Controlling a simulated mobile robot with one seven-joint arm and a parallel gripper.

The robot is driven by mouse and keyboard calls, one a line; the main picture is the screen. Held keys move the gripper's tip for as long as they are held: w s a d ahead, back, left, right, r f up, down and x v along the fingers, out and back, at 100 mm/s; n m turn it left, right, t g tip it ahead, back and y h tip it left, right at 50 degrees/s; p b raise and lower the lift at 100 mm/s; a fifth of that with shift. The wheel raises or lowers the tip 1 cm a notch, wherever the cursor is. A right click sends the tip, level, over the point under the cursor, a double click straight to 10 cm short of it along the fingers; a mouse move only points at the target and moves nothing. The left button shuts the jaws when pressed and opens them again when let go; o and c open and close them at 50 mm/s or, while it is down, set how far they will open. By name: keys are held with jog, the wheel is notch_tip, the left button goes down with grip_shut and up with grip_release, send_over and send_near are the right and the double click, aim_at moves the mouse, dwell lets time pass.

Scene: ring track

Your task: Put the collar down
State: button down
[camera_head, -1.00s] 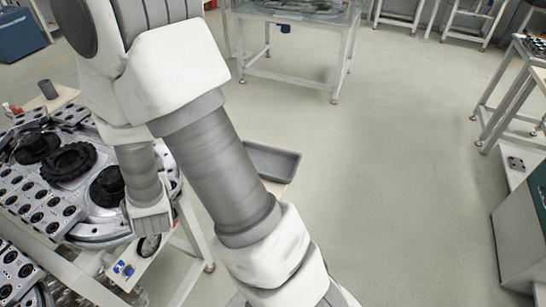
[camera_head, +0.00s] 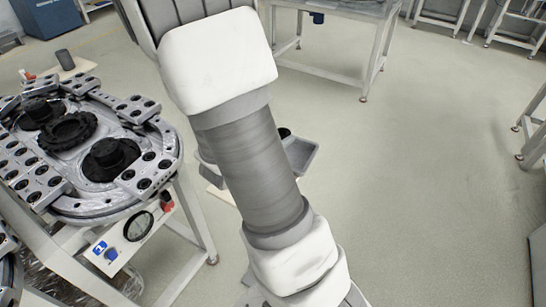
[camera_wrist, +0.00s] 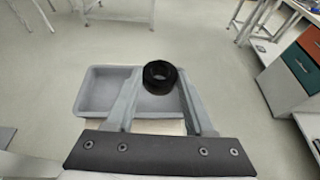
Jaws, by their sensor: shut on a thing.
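The collar is a black ring (camera_wrist: 160,76) with a hole in its middle. It sits between the fingertips of my gripper (camera_wrist: 158,84), which is shut on it. In the wrist view, the collar is over the right part of a grey tray (camera_wrist: 100,110); its height above the tray is hard to tell. In the head view, my arm hides the gripper and part of the tray (camera_head: 301,156). A small dark part of the collar (camera_head: 284,133) shows beside my arm.
The ring track (camera_head: 90,207), with black round parts and metal blocks, stands on a table at left. Open floor (camera_head: 420,190) lies right of my arm. A drawer cabinet (camera_wrist: 294,75) stands at right.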

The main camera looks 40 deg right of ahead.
jog(key=w+f, duration=0.2)
jog(key=w, duration=0.1)
jog(key=w+f, duration=0.2)
jog(key=w, duration=0.2)
jog(key=w+f, duration=0.3)
jog(key=w, duration=0.1)
jog(key=shift+w+d+b, duration=0.15)
jog(key=shift+w+b, duration=0.05)
jog(key=shift+b, duration=0.1)
jog(key=shift+f+b, duration=0.3)
jog(key=shift+f, duration=1.65)
jog(key=shift+f, duration=0.1)
jog(key=shift+f, duration=0.15)
jog(key=c, duration=0.5)
grip_release()
jog(key=shift+c, duration=0.2)
